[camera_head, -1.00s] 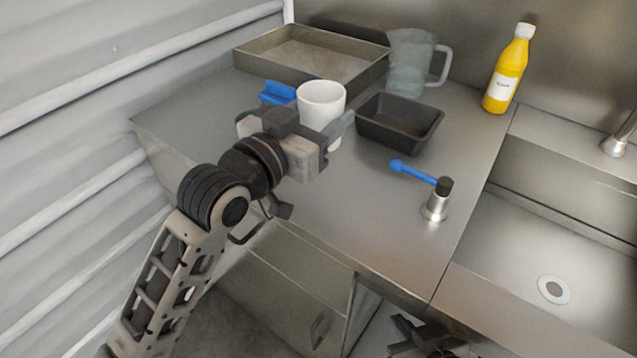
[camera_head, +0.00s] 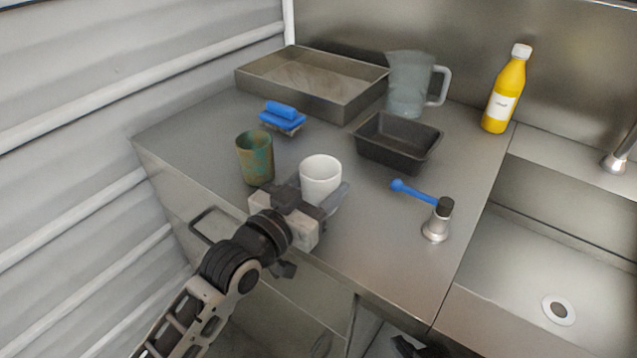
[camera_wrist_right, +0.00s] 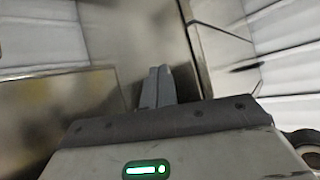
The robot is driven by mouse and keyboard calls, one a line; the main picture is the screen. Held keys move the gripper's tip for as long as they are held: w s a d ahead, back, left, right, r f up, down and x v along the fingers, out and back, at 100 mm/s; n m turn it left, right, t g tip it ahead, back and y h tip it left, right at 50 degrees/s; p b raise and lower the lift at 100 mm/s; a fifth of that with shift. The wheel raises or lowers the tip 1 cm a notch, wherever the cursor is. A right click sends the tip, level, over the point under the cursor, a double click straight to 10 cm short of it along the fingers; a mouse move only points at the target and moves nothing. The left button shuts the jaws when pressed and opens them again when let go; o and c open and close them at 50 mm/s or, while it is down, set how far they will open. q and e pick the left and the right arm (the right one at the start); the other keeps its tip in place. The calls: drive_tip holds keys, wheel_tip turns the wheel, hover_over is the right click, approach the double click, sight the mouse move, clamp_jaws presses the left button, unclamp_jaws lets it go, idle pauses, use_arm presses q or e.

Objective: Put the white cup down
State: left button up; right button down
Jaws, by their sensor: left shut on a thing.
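The white cup (camera_head: 321,172) is upright over the front part of the steel counter (camera_head: 290,245). My left gripper (camera_head: 319,192) is shut on it, with a finger at its side; the hand hides the cup's lower part. I cannot tell whether its base touches the counter. My right gripper (camera_wrist_right: 157,86) shows in the right wrist view with its two fingers close together and nothing between them.
A greenish-brown cup (camera_head: 256,160) stands just left of the white cup. Behind are a blue sponge or brush (camera_head: 283,117), a steel tray (camera_head: 345,108), a black pan (camera_head: 398,157), a clear jug (camera_head: 408,88) and a yellow bottle (camera_head: 503,100).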

use_arm(q)
drive_tip(key=shift+f, duration=0.1)
drive_tip(key=o, duration=1)
drive_tip(key=shift+c, duration=0.2)
